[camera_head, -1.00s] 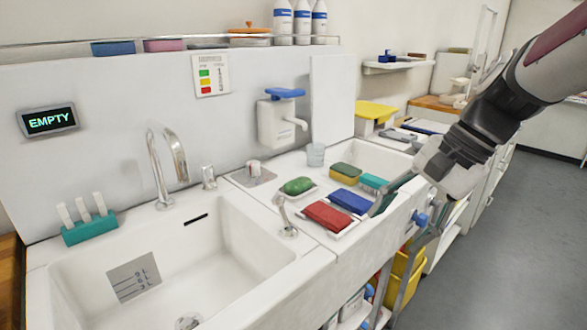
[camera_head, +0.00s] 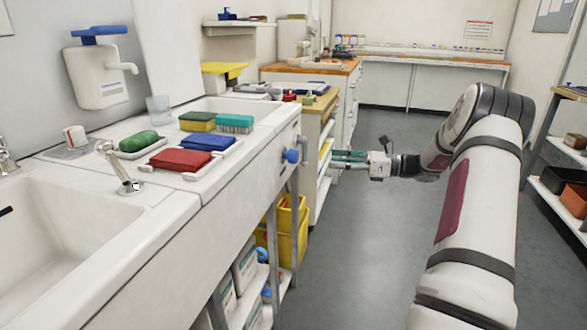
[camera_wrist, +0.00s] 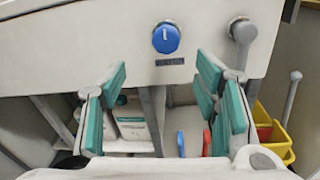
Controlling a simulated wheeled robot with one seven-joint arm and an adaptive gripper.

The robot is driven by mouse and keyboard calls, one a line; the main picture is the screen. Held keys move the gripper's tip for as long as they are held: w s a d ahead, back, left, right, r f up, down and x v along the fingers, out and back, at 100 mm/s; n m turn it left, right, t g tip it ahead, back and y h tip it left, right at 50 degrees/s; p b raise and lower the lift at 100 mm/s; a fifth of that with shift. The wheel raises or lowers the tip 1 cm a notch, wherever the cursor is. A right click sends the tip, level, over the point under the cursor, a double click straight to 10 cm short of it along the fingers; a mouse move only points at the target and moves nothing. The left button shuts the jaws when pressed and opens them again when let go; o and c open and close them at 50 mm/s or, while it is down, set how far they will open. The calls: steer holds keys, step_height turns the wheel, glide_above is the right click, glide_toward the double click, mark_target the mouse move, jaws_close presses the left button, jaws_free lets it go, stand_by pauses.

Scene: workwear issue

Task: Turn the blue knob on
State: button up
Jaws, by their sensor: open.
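The blue knob (camera_head: 290,156) sits on the white front face of the sink unit, near its right end. In the wrist view the knob (camera_wrist: 166,38) faces me, round, with a short white mark standing close to upright. A small dark label (camera_wrist: 170,61) is below it. My gripper (camera_head: 345,160) is to the right of the knob in the head view, its fingers pointing at the sink front. In the wrist view the gripper (camera_wrist: 164,100) is open and empty, its teal pads wide apart. The knob appears above the gap between them, apart from both.
A grey lever-like fitting (camera_wrist: 241,30) is on the same face, right of the knob. Below are a shelf with white containers (camera_head: 245,265) and yellow bins (camera_head: 290,235). Red, blue and green sponges lie on the counter above. The floor (camera_head: 365,245) before the unit is clear.

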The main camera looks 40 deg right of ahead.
mark_target(295, 157)
steer(key=b+x, duration=0.1)
steer(key=x, duration=0.3)
steer(key=b+x, duration=0.1)
steer(key=x, duration=0.3)
steer(key=b+x, duration=0.2)
steer(key=x, duration=0.3)
steer(key=shift+w+d+f, duration=0.15)
steer(key=shift+w+d, duration=0.15)
steer(key=shift+d, duration=0.1)
steer(key=c, duration=1.1)
